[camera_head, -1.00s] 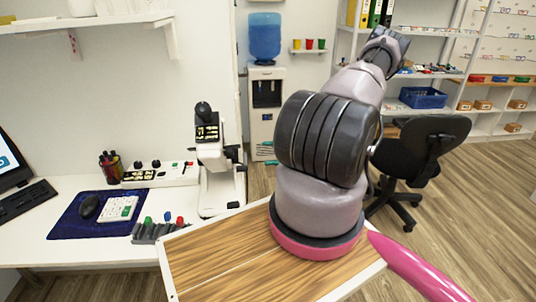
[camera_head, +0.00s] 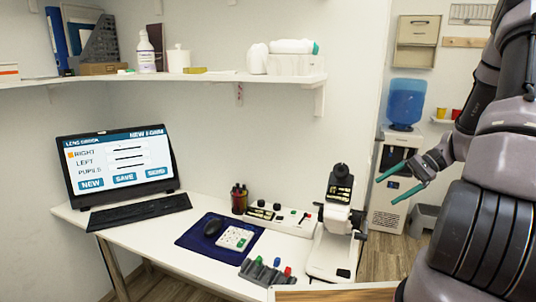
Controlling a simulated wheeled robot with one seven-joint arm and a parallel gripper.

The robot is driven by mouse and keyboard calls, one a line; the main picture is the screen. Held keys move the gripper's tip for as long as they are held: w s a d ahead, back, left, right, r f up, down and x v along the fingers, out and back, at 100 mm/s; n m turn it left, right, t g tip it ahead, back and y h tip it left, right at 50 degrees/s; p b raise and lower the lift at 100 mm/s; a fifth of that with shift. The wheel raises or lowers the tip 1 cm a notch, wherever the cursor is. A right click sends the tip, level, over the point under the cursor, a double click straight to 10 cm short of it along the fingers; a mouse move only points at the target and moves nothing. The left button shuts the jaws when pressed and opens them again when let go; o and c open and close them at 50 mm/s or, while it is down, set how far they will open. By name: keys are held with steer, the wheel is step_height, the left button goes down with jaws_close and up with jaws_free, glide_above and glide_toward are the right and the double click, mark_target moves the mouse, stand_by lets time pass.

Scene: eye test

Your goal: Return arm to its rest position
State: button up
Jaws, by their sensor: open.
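My arm fills the right side of the head view, with its dark ringed joint low at the right edge. My gripper (camera_head: 386,191) hangs in the air left of the arm, its two teal fingers apart and pointing left and down. It is open, with nothing between the fingers. In the picture it overlaps the water cooler behind it. Part of the arm is cut off by the right edge.
A white desk (camera_head: 160,240) holds a monitor (camera_head: 118,165), keyboard (camera_head: 138,212), blue mat (camera_head: 190,240) and a white optical device (camera_head: 328,245). A water cooler (camera_head: 406,100) stands behind my gripper. A wall shelf (camera_head: 215,77) runs above the desk.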

steer(key=s+a+r+n+t+h, duration=0.2)
steer(key=s+a+r+h, duration=0.1)
steer(key=r, duration=0.6)
steer(key=s+a+r+n+t+h, duration=0.2)
steer(key=s+a+r+t+h, duration=0.1)
steer(key=s+a+r, duration=0.2)
steer(key=s+a+r+n+t+h, duration=0.2)
steer(key=s+r, duration=0.5)
steer(key=r, duration=0.7)
steer(key=a+h, duration=0.1)
steer(key=a, duration=0.1)
steer(key=shift+s+a+n, duration=0.3)
steer(key=shift+s+a, duration=0.1)
